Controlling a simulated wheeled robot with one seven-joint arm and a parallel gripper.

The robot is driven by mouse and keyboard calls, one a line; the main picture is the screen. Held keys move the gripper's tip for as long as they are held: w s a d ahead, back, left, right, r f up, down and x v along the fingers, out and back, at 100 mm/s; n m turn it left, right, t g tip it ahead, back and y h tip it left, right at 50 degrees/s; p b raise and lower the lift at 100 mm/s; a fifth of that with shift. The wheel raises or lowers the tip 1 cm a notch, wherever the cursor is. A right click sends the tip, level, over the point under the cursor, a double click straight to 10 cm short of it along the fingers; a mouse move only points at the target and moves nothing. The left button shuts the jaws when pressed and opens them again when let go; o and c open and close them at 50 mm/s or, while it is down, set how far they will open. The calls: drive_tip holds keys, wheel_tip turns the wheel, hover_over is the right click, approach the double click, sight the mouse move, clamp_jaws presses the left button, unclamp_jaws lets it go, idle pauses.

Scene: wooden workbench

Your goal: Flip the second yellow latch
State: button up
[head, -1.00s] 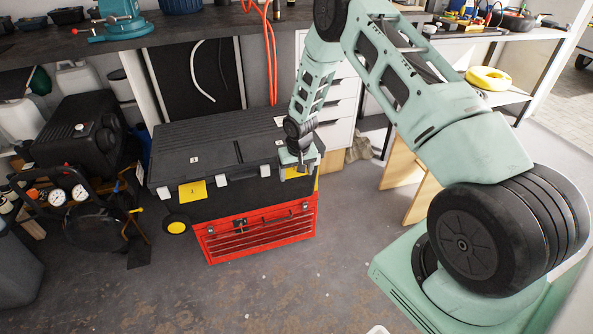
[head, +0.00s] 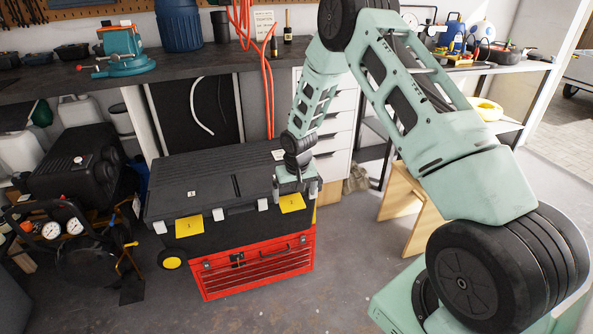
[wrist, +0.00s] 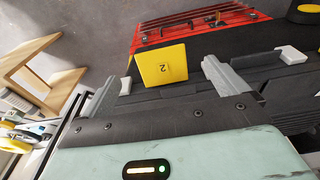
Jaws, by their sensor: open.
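The black toolbox (head: 215,186) has its lid shut and two yellow latches on its front edge. The first yellow latch (head: 189,228), on the left, sticks outward from the front. The second yellow latch (head: 292,203), on the right, also stands out from the front edge. Its number 2 face shows in the wrist view (wrist: 163,66). My gripper (head: 297,189) is open at the right end of the box, just above and behind this latch. In the wrist view its two fingers (wrist: 160,78) stand either side of the latch, apparently without gripping it.
A red tool chest (head: 255,268) stands under the black box. White tabs (head: 234,210) sit beside the latches. A compressor (head: 75,170) is at the left, and a workbench (head: 190,62) with a vise is behind. The floor in front is clear.

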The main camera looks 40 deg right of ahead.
wheel_tip(320, 180, up, 11)
drive_tip(key=s, duration=0.1)
drive_tip(key=shift+s+a+f, duration=0.2)
drive_tip(key=shift+s+a, duration=0.05)
drive_tip(key=shift+s, duration=0.1)
